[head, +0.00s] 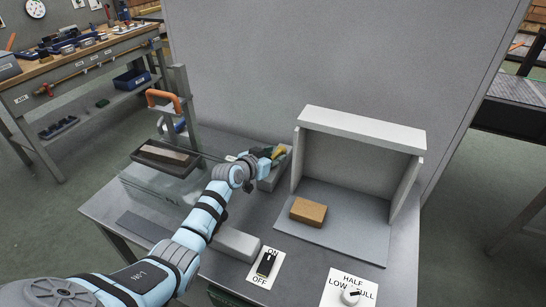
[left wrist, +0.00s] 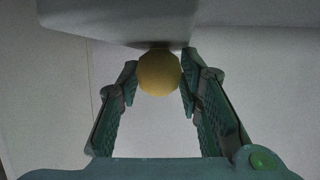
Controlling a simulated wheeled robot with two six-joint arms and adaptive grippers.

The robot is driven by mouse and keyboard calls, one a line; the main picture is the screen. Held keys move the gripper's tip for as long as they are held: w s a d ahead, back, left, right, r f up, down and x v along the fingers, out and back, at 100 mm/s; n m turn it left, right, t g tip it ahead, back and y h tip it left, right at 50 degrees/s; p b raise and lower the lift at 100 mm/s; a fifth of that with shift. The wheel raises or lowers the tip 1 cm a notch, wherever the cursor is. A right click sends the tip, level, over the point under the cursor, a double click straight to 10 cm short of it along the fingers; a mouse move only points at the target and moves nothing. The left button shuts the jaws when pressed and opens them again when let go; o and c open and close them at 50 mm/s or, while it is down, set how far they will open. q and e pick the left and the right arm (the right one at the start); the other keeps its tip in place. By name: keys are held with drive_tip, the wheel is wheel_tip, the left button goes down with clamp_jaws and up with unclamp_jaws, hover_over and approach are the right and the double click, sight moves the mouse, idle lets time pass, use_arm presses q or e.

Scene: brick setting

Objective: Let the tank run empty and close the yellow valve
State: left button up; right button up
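The yellow valve knob (left wrist: 159,73) shows as a round shape between the fingertips in the left wrist view. It sits below a pale grey body. In the head view the yellow part (head: 279,152) is small and partly covered by my gripper. My left gripper (head: 270,155) reaches it at the back of the table. Its green fingers (left wrist: 160,85) lie on both sides of the knob, very near it; contact is unclear. A clear tank-like box (head: 150,188) stands on the left of the table; its water level cannot be made out. My right gripper is out of view.
A black switch (head: 265,263) marked ON/OFF and a white dial (head: 351,296) marked LOW, HALF, FULL are at the front. A brown block (head: 308,211) lies in an open-fronted grey booth (head: 345,230). An orange-handled frame (head: 164,100) stands back left.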

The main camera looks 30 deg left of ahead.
use_arm(q)
drive_tip(key=shift+r, duration=0.1)
drive_tip(key=v, duration=1.2)
